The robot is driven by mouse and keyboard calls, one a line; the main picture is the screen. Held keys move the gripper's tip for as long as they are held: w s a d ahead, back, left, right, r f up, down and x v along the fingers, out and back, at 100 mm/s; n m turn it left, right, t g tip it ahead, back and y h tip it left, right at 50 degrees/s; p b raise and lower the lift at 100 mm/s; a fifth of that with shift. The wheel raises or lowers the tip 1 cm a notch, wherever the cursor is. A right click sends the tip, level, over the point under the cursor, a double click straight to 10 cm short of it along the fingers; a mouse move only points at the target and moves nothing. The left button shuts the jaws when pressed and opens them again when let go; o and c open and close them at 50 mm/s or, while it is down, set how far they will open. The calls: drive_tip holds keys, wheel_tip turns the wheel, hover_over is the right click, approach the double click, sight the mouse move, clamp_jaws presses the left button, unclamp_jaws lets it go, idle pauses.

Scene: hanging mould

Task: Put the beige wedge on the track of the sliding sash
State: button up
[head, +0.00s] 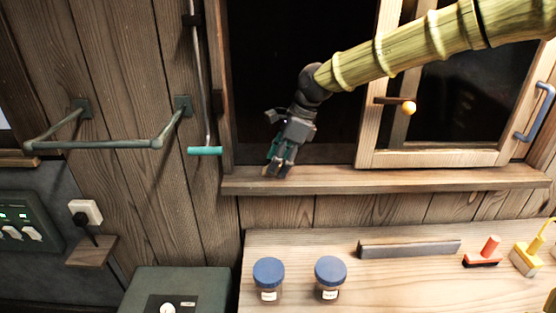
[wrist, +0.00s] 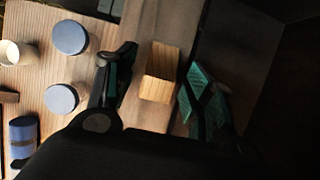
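The beige wedge (wrist: 161,72) shows in the wrist view as a light wooden block between my two fingers, with a gap to the left finger. It appears to rest at the window's lower edge; contact beneath it is hard to see. My gripper (head: 279,170) is open and points down at the left end of the sill (head: 400,178). In the wrist view my gripper (wrist: 158,88) has a finger on each side of the wedge. The track is mostly hidden in shadow.
Below the sill is a wooden worktop (head: 340,238) with two blue-lidded jars (head: 268,278) (head: 330,276), a grey bar (head: 408,248), a red piece (head: 485,252) and a yellow piece (head: 527,257). A teal-handled rod (head: 205,150) hangs left of the window. The sill between gripper and sash looks clear.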

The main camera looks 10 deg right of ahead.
drive_tip(key=shift+r, duration=0.15)
drive_tip(key=b+v, duration=0.2)
drive_tip(key=v, duration=0.5)
drive_tip(key=shift+r, duration=0.3)
